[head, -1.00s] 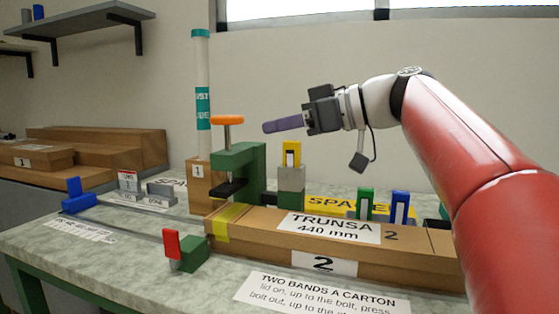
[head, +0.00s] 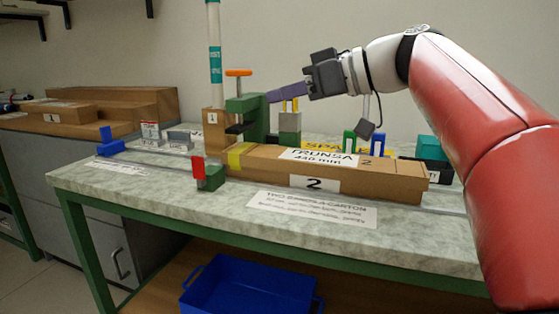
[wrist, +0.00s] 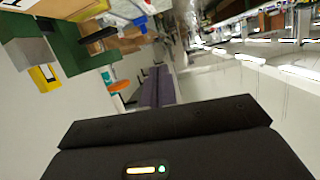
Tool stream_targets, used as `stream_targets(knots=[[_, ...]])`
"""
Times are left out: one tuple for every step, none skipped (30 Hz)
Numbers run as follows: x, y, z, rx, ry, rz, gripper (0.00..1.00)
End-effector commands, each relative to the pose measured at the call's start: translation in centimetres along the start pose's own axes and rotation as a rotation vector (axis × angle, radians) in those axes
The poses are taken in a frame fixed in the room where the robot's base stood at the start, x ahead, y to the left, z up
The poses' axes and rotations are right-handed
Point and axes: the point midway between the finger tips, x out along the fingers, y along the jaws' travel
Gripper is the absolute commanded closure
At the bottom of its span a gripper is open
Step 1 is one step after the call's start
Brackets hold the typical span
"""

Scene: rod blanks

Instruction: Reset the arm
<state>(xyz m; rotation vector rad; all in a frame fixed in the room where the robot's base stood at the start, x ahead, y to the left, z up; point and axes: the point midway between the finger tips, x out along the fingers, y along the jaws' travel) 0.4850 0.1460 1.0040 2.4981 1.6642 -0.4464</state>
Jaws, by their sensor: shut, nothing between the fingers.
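My gripper (head: 270,97) has purple fingers closed together with nothing between them. In the head view it is raised above the back of the bench, pointing left. Its fingertips appear just right of the green clamp (head: 250,118) with the orange handle (head: 238,72), and overlap the top of the yellow piece on the grey block (head: 290,123); I cannot tell the gap in depth. The closed purple fingers also show in the wrist view (wrist: 155,87), with the orange handle (wrist: 119,86) beside them. My red and white arm reaches in from the right.
A long carton (head: 325,176) marked 2 lies along the bench (head: 130,182). An upright white tube (head: 214,45) stands behind the clamp. Green (head: 349,141) and blue (head: 377,144) clips stand behind the carton. A blue bin (head: 240,290) is below. Air above the bench's left is clear.

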Motion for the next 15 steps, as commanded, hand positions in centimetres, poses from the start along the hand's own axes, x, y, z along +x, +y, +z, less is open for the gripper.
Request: stream_targets(knots=[[-0.1,-0.3,0.4,0.021,-0.015,0.014,1.0],[-0.1,-0.4,0.8,0.037,-0.027,0.023,1.0],[-0.1,-0.5,1.3,0.059,-0.042,0.035,1.0],[-0.2,-0.6,1.8,0.077,-0.056,0.046,1.0],[-0.2,-0.6,2.3,0.096,-0.068,0.059,1.0],[-0.3,-0.8,3.0,0.124,-0.088,0.076,1.0],[-0.3,-0.9,3.6,0.144,-0.104,0.09,1.0],[-0.4,-1.0,4.3,0.169,-0.121,0.106,1.0],[-0.6,-1.2,5.3,0.201,-0.144,0.128,1.0],[-0.7,-1.4,6.1,0.226,-0.163,0.146,1.0],[-0.8,-1.6,6.9,0.251,-0.182,0.167,1.0],[-1.0,-1.9,8.1,0.287,-0.209,0.195,1.0],[-1.2,-2.1,9.1,0.315,-0.23,0.218,1.0],[-1.4,-2.4,10.2,0.344,-0.253,0.243,1.0],[-1.8,-2.8,11.8,0.384,-0.285,0.283,1.0]])
